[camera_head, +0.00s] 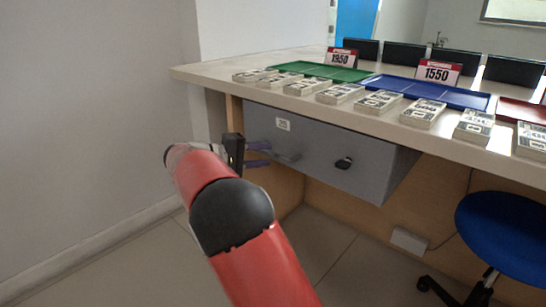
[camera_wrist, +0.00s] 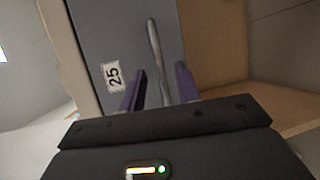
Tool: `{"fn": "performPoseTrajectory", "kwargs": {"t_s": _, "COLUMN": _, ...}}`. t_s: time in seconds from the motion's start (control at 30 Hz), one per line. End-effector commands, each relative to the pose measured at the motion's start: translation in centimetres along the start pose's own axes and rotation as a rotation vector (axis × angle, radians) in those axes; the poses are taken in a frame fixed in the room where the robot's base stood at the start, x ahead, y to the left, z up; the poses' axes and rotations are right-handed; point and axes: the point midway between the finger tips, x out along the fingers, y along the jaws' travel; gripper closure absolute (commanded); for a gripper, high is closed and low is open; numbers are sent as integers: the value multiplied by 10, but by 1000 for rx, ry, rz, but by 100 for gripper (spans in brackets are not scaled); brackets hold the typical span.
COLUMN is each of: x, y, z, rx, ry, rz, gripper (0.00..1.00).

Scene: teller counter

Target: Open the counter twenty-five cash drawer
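The grey cash drawer (camera_head: 320,150) hangs under the counter top, with a small label near its upper left. In the wrist view its front (camera_wrist: 95,35) carries the label "25" (camera_wrist: 112,77). A metal bar handle (camera_head: 288,156) is on the front; it also shows in the wrist view (camera_wrist: 154,45). My gripper (camera_head: 260,155) is at the left part of the handle. In the wrist view its two purple fingers (camera_wrist: 160,88) stand apart, with the bar between them and gaps on both sides. I see no gap around the drawer front.
Banknote stacks (camera_head: 340,94), a green tray (camera_head: 322,71) and a blue tray (camera_head: 430,92) lie on the counter (camera_head: 240,67). A blue stool (camera_head: 505,230) stands at the right. A wall is at the left.

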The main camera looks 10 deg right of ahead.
Motion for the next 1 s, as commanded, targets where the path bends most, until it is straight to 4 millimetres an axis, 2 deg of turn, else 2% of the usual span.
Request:
{"fn": "performPoseTrajectory", "kwargs": {"t_s": 0.1, "x": 20, "y": -2, "z": 1, "rx": 0, "ry": -3, "rz": -2, "gripper": 67}}
{"fn": "performPoseTrajectory", "kwargs": {"t_s": 0.23, "x": 34, "y": -1, "z": 0, "rx": -1, "ry": -1, "rz": -2, "gripper": 67}}
{"fn": "performPoseTrajectory", "kwargs": {"t_s": 0.6, "x": 40, "y": 0, "z": 0, "rx": -1, "ry": 0, "rz": -2, "gripper": 67}}
{"fn": "performPoseTrajectory", "kwargs": {"t_s": 0.83, "x": 40, "y": -1, "z": 0, "rx": -1, "ry": 0, "rz": -2, "gripper": 98}}
{"fn": "performPoseTrajectory", "kwargs": {"t_s": 1.0, "x": 40, "y": -1, "z": 0, "rx": -1, "ry": 0, "rz": -2, "gripper": 100}}
